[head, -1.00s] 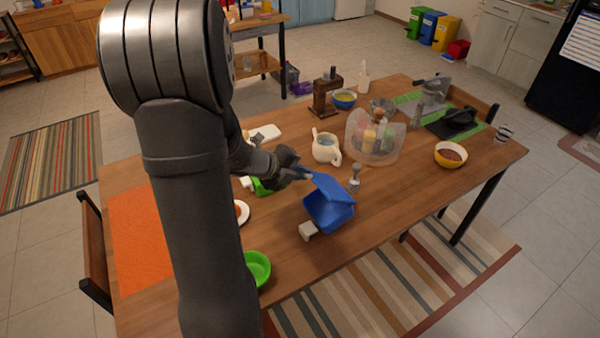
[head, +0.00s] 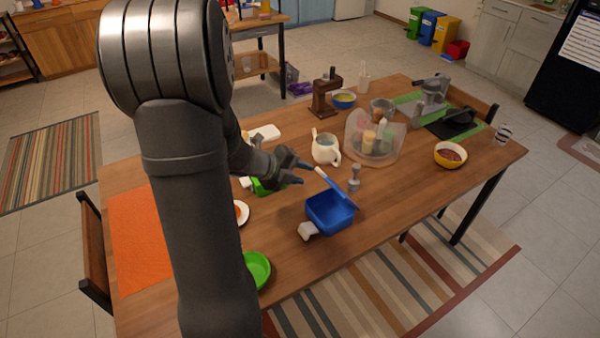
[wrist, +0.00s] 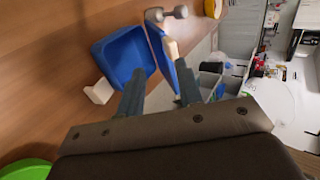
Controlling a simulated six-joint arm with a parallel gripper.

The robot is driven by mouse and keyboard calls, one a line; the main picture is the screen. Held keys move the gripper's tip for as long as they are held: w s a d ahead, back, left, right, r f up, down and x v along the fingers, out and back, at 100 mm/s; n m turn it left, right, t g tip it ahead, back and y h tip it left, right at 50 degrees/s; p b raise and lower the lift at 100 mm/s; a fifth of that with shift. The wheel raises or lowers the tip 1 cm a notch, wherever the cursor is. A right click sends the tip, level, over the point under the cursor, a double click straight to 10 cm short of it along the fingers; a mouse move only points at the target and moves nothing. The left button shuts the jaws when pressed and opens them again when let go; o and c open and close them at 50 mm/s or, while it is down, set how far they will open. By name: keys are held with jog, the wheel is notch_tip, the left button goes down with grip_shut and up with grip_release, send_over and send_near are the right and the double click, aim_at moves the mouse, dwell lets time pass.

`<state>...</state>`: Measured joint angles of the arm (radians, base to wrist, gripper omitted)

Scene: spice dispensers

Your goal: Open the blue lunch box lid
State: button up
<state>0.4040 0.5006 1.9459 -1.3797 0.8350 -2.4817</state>
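The blue lunch box (head: 330,213) sits on the wooden table with its lid (head: 344,192) swung up and tilted back on the far right side. The box interior shows in the wrist view (wrist: 122,58), where the lid (wrist: 170,62) is seen nearly edge-on. A small white piece (head: 321,172) is on the lid's upper edge, and a white block (head: 307,230) is at the box's front left. My gripper (head: 304,172) is beside the raised lid. In the wrist view its two fingers (wrist: 160,90) are spread apart with nothing clearly held between them.
A grey shaker (head: 355,180) stands just right of the lid. A white pitcher (head: 325,149) and a clear container of spices (head: 374,140) stand behind. A green bowl (head: 257,268) is at front left. The table right of the box is clear.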

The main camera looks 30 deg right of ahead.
jog(key=shift+a, duration=0.1)
jog(key=v, duration=1.7)
jog(key=shift+r, duration=0.2)
jog(key=shift+f, duration=0.1)
jog(key=c, duration=0.5)
jog(key=shift+f+m, duration=0.2)
jog(key=shift+m, duration=0.1)
grip_shut()
notch_tip(320, 180, down, 14)
jog(key=d+m+h, duration=0.3)
jog(key=m+h, duration=0.2)
jog(key=m, duration=1.2)
jog(key=r+x, duration=0.2)
jog(key=x, duration=1)
jog(key=shift+d+r, duration=0.65)
jog(key=shift+r, duration=0.1)
